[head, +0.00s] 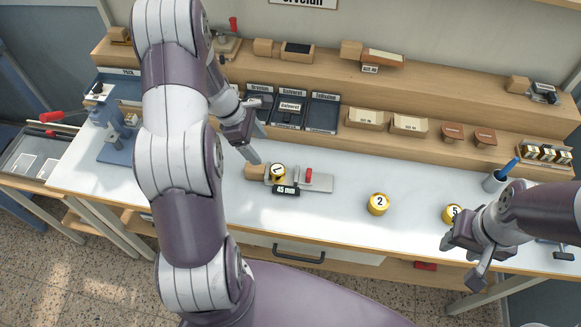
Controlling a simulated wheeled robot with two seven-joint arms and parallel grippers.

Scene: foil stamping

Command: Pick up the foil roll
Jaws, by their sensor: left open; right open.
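Three gold foil rolls with number labels are on the white worktop. Roll 1 (278,171) is on a small fixture (318,183) marked 45 mm, with a wooden block at its left. Roll 2 (377,204) stands alone in the middle right. Roll 5 (450,214) is further right, partly hidden by my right gripper. My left gripper (259,145) is open and empty, just above and left of roll 1. My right gripper (462,262) is open and empty at the worktop's front edge, in front of roll 5.
Labelled dark trays (288,111) and pale boxes (366,117) line the low shelf behind. A rack of gold pieces (545,152) and a blue-handled cup (494,181) are at the right. A blue-grey press (117,142) stands at the left.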

